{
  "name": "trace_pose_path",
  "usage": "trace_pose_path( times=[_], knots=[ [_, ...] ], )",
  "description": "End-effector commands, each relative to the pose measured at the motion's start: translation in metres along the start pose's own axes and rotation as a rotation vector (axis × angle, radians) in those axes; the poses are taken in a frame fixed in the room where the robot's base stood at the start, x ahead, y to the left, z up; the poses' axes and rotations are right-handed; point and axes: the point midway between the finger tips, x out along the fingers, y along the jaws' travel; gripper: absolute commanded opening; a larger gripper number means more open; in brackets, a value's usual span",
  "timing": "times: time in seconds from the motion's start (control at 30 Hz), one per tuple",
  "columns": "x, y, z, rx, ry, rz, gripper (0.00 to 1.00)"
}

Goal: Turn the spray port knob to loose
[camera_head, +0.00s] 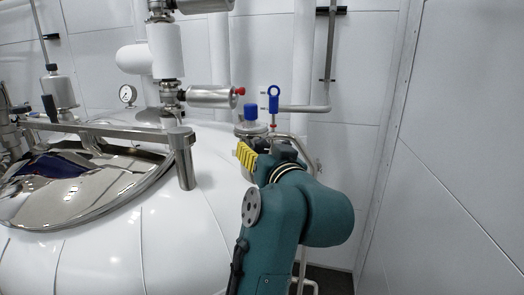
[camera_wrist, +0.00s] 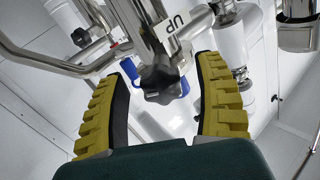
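A black star-shaped knob (camera_wrist: 160,82), which looks like the spray port knob, sits on a metal fitting near the middle of the wrist view. A white label reading "UP" is beside it. My gripper (camera_wrist: 163,72) is open, its yellow ridged fingers on either side of the knob with a gap at each side. I cannot tell how deep the knob lies between them. In the head view my gripper (camera_head: 245,154) is beside the blue-capped port (camera_head: 250,113) at the tank's right; the knob is not discernible there.
The white tank (camera_head: 165,240) has a polished hatch (camera_head: 80,185) and a metal bar (camera_head: 110,131) at left. A blue handle (camera_head: 273,99) and a horizontal cylinder (camera_head: 210,96) stand close to my gripper. Another black knob (camera_wrist: 80,38) is at upper left. A plain wall (camera_head: 440,190) is at right.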

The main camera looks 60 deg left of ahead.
Motion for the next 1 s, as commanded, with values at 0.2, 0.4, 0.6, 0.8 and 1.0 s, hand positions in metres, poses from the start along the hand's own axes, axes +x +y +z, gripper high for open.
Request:
trace_pose_path(
  times=[0.2, 0.4, 0.6, 0.8, 1.0],
  knots=[
    [-0.001, 0.000, -0.002, -0.003, 0.004, 0.002, 0.71],
    [-0.016, 0.002, -0.003, -0.004, 0.006, 0.005, 0.71],
    [-0.065, 0.002, -0.001, -0.004, 0.005, 0.007, 0.71],
    [-0.107, 0.001, -0.001, -0.003, 0.004, 0.005, 0.71],
    [-0.121, 0.000, -0.001, -0.002, 0.002, 0.002, 0.71]
  ],
)
